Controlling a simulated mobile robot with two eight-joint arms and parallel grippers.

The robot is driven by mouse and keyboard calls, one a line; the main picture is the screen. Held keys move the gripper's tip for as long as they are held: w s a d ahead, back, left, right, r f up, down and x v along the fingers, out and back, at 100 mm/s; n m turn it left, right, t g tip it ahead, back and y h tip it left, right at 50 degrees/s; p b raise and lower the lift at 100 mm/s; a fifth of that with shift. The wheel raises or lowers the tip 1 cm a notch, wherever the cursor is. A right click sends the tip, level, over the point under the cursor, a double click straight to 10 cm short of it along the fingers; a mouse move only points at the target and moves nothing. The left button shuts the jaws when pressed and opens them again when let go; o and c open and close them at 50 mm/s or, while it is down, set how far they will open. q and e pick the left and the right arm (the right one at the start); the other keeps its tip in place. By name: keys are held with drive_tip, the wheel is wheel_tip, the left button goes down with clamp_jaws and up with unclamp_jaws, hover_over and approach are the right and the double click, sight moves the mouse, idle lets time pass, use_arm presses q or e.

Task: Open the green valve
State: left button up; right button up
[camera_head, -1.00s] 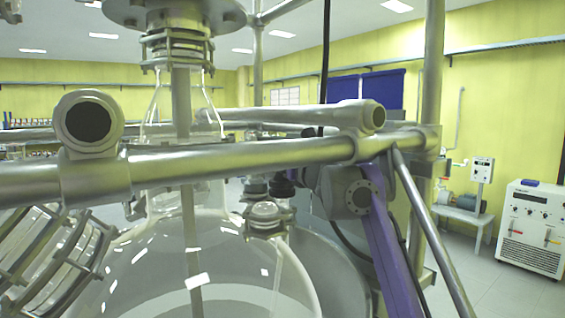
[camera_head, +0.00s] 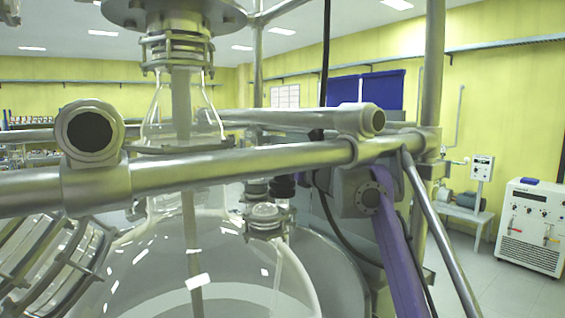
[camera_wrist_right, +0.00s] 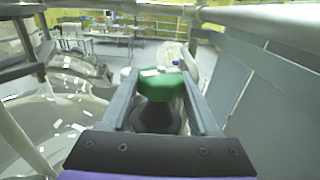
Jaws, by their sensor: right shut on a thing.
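The green valve (camera_wrist_right: 161,86) shows in the right wrist view as a green knob on a dark stem. My right gripper (camera_wrist_right: 160,84) is around it, one finger on each side, and is shut on it. In the head view my purple right arm (camera_head: 398,240) reaches in behind the metal frame. The right gripper and the green valve are hidden or cannot be made out there. My left gripper is in neither view.
A large glass reactor vessel (camera_head: 215,265) stands in front of me. A thick metal bar (camera_head: 240,170) crosses before it, with an upright pole (camera_head: 432,75) and a slanted rod (camera_head: 440,235) on the right. A white cabinet (camera_head: 530,228) stands at far right beyond open floor.

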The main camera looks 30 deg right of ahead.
drive_tip(key=o, duration=1.4)
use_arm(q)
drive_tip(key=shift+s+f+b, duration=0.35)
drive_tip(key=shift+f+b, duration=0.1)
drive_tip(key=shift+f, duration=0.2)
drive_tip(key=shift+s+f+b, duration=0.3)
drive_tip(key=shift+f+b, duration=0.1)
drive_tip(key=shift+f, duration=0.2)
use_arm(e)
drive_tip(key=shift+s+d, duration=0.2)
drive_tip(key=shift+s, duration=2.5)
drive_tip(key=shift+s+d, duration=0.2)
drive_tip(key=shift+s, duration=2.5)
